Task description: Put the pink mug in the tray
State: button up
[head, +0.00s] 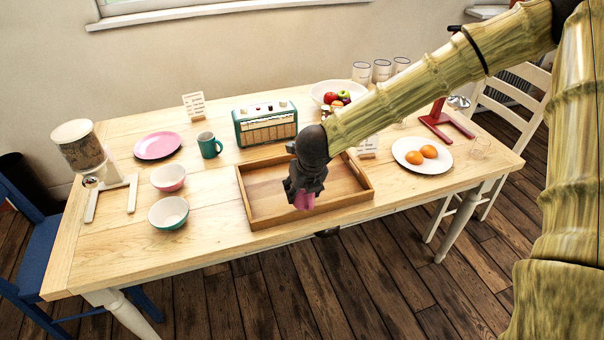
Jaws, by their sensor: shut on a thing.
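The pink mug (305,201) is held in my gripper (303,192), which is shut on it. Most of the mug is hidden behind the dark gripper, and only its pink lower part shows. The wooden tray (247,202) lies on the table, and the mug appears over its front middle part. I cannot tell whether the mug touches the tray floor. No other thing shows in the tray.
A teal radio (265,125) stands behind the tray, with a teal mug (209,145) to its left. Two bowls (168,213) stand left of the tray. A plate with oranges (422,153) lies to the right. The table (110,247) is clear at front left.

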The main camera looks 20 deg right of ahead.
jog(key=w+d+p, duration=0.1)
jog(key=w, duration=0.3)
jog(key=w+d+f, duration=0.1)
jog(key=w, duration=0.3)
jog(key=w+d+p, duration=0.1)
jog(key=w, duration=0.3)
jog(key=shift+f+p, duration=0.15)
jog(key=shift+p, duration=0.15)
jog(key=shift+f+p, duration=0.35)
jog(key=shift+f, duration=1.35)
jog(key=shift+f, duration=0.1)
jog(key=o, duration=1.1)
jog(key=shift+o, duration=0.2)
jog(key=b+v, duration=0.1)
jog(key=v, duration=1.1)
